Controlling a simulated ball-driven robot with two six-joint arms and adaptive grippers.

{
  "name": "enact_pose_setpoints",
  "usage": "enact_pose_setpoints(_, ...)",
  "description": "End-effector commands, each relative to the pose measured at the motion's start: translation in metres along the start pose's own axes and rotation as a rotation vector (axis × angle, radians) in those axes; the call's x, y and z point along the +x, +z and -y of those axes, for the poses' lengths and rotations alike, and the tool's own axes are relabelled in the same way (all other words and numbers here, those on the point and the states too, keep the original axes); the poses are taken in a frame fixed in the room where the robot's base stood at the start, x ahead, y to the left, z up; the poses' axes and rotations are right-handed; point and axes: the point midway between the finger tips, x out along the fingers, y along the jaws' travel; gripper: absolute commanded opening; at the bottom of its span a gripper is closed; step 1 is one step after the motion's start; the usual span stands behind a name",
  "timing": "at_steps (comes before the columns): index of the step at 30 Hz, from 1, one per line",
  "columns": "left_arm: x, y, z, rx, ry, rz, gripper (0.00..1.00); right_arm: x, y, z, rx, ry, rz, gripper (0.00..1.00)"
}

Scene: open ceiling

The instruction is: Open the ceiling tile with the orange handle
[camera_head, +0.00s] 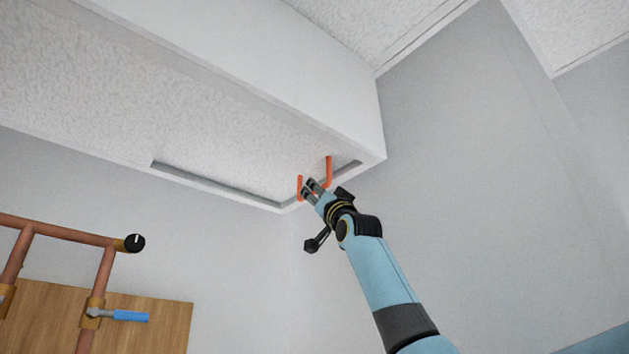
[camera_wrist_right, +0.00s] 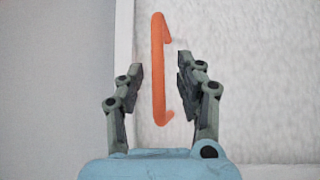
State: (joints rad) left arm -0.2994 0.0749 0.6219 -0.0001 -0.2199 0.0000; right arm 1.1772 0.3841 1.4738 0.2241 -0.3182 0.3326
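The orange handle (camera_head: 329,172) hangs under the textured white ceiling tile (camera_head: 215,135), close to the tile's right end. The handle also shows upright in the right wrist view (camera_wrist_right: 158,70), with the tile (camera_wrist_right: 240,80) behind it. My right gripper (camera_head: 310,186) is raised to the handle and covers part of its middle in the head view. In the right wrist view the gripper (camera_wrist_right: 158,72) is open, with one finger on each side of the handle's bar and gaps between the fingers and the bar. My left gripper is not in view.
Copper pipes (camera_head: 60,232) with a black knob and a blue-handled valve (camera_head: 130,315) stand at lower left before a wooden panel (camera_head: 160,325).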

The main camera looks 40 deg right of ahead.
Motion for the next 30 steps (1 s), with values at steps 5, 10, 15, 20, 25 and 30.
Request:
enact_pose_setpoints(5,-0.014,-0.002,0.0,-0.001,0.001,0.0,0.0,0.019,-0.001,0.0,0.001,0.001,0.002,0.36)
enact_pose_setpoints(10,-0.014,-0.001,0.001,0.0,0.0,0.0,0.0,0.02,0.001,0.0,0.0,0.0,0.0,0.36)
enact_pose_setpoints(15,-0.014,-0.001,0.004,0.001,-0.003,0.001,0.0,0.02,0.002,-0.001,0.0,0.001,0.001,0.34)
enact_pose_setpoints(20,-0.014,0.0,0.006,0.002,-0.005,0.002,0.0,0.02,0.002,-0.001,0.0,0.001,0.001,0.13)
enact_pose_setpoints(25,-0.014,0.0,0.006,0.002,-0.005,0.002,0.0,0.02,0.002,-0.001,-0.001,0.001,0.001,0.0)
enact_pose_setpoints(30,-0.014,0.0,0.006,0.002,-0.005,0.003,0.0,0.02,0.002,-0.001,-0.001,0.001,0.002,0.0)
